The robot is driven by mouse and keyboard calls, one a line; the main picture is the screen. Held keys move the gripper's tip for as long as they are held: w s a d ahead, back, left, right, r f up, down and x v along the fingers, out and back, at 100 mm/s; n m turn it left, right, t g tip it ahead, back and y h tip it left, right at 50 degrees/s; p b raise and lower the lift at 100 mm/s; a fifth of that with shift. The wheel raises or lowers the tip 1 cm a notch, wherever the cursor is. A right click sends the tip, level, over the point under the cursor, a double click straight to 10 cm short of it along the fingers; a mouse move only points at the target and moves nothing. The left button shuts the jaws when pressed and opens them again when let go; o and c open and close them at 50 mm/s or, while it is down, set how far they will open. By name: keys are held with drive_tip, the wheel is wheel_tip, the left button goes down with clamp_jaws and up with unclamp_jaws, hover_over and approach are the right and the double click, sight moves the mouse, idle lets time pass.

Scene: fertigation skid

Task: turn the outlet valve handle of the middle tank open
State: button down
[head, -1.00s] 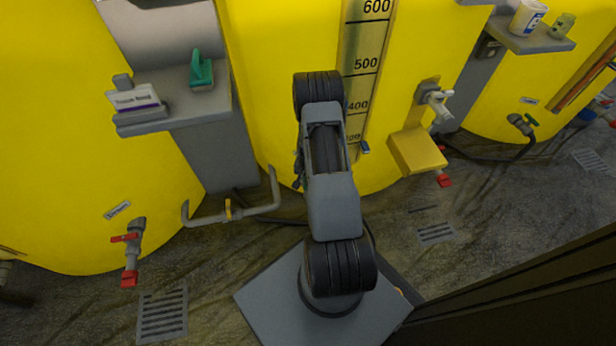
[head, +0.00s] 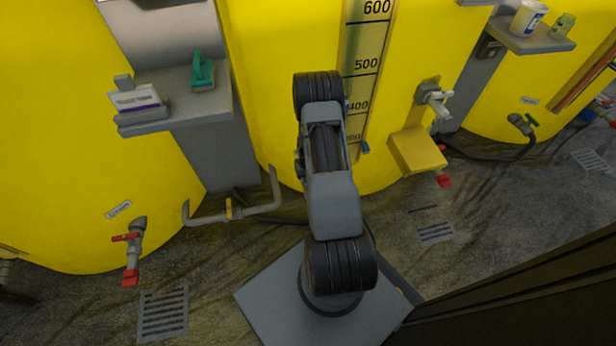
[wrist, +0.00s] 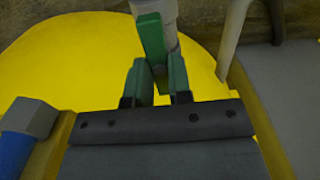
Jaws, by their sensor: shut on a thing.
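The outlet valve handle (wrist: 151,38) is a green lever on a grey pipe (wrist: 166,10), seen at the top of the wrist view. My gripper (wrist: 159,74) has its two green-padded fingers close around the lower end of this lever and is shut on it. The yellow tank wall shows behind. In the head view the middle tank (head: 275,60) is the large yellow one with a level scale. My arm covers the valve, its handle and my gripper there.
A grey shelf (head: 175,108) with a teal brush (head: 202,72) stands left of the middle tank. A bent grey pipe (head: 205,219) runs low below it. A yellow box (head: 417,150) juts out at the right. A red-handled valve (head: 134,238) is on the left tank.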

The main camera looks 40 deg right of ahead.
drive_tip(key=shift+w+r, duration=0.1)
drive_tip(key=shift+w, duration=0.2)
drive_tip(key=c, duration=1.3)
unclamp_jaws()
drive_tip(key=shift+o, duration=1.3)
drive_tip(key=shift+s, duration=0.2)
wheel_tip(320, 180, up, 14)
drive_tip(key=p, duration=0.5)
